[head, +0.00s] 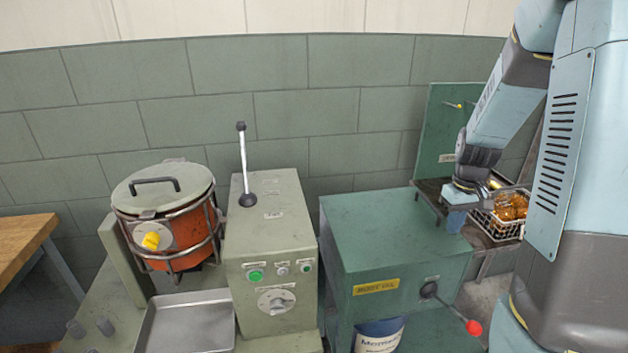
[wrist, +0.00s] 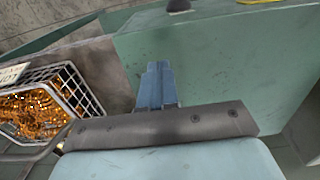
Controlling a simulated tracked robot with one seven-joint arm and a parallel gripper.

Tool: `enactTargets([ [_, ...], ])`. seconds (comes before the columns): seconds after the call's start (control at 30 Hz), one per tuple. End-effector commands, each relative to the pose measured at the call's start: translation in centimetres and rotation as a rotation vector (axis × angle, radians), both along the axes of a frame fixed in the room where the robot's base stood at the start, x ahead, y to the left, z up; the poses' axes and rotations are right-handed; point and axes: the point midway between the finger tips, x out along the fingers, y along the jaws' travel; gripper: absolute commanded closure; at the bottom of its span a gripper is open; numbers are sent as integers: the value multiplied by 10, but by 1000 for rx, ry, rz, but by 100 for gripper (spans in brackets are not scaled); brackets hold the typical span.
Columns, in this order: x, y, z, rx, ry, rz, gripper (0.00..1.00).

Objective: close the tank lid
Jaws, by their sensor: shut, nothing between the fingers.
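The green tank (head: 395,215), with a yellow oil label on its front, stands right of centre in the head view. Its flat green top shows no opening, so the lid looks down; in the wrist view the green top (wrist: 225,60) fills the right side. A lever with a red knob (head: 473,327) sticks out at the front. My gripper (head: 456,222) is shut and empty, pointing down by the right edge of the tank top. In the wrist view its blue fingertips (wrist: 158,70) overlap the top's edge; I cannot tell whether they touch it.
A wire basket (head: 497,230) of orange-gold coils sits just right of my gripper, also in the wrist view (wrist: 85,95). A green upright panel (head: 440,125) stands behind. Left are a control box (head: 270,235), an orange pot (head: 180,235) with a round lid, and a metal tray (head: 187,325).

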Motion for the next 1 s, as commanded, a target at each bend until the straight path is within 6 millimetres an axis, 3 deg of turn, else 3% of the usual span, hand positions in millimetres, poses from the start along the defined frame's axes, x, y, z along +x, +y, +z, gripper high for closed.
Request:
enactTargets([
  [0.47,0,0,3,0,-1,0,100],
  [1.0,0,0,46,0,-1,0,100],
])
